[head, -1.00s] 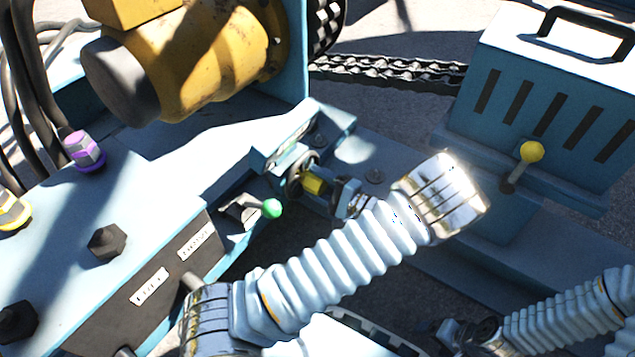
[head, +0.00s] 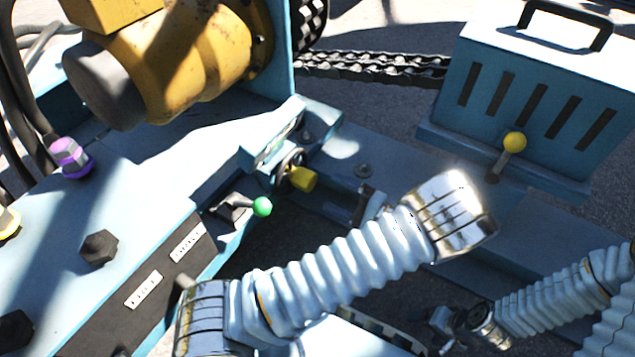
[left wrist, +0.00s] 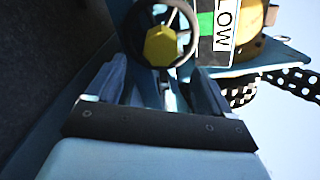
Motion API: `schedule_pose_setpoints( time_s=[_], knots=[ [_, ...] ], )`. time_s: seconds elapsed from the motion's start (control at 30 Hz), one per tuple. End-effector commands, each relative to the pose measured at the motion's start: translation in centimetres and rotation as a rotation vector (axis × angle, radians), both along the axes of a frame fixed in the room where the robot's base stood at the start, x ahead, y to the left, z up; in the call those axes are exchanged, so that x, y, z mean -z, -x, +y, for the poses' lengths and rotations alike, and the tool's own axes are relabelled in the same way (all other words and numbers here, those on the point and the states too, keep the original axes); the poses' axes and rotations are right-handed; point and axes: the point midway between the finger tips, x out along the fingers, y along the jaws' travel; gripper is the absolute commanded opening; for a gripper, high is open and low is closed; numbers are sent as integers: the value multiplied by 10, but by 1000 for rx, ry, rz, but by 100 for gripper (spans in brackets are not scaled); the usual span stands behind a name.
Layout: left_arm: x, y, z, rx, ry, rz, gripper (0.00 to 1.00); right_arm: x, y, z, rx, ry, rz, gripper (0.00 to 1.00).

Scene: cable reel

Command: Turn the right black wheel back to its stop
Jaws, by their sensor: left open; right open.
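The black wheel (head: 291,160) with a yellow hub (head: 302,180) sits on the blue frame near the middle of the head view. In the left wrist view the wheel (left wrist: 137,36) is face-on, with its yellow hexagonal hub, just beyond the fingertips. My left gripper (head: 369,204) is right of the wheel and apart from it, partly hidden by its own wrist. In the left wrist view its two fingers (left wrist: 160,88) are spread with nothing between them. My right gripper (head: 447,328) is low at the right, far from the wheel; its fingers are small and unclear. Only one such wheel shows.
A green-tipped lever (head: 262,207) stands close left of the wheel. A gauge marked LOW (left wrist: 222,30) sits beside the wheel. A blue box with a yellow-knobbed lever (head: 514,142) stands at the right. A chain (head: 375,68) runs behind. A yellow motor (head: 200,55) is upper left.

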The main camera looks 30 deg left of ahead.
Motion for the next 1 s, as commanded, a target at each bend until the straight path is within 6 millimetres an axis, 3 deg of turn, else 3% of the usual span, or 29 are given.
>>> schedule_pose_setpoints(
  time_s=[0.1,0.3,0.87,1.0],
  knots=[
    [0,1,-24,2,2,-1,81,-3,0,0,0,0,1,80],
    [0,3,-44,0,1,0,81,-4,0,0,0,0,1,80],
    [0,4,-45,0,1,0,81,-4,0,0,0,0,1,80],
    [-21,4,-45,0,1,-1,81,-25,1,1,-3,-1,2,80]
  ],
)
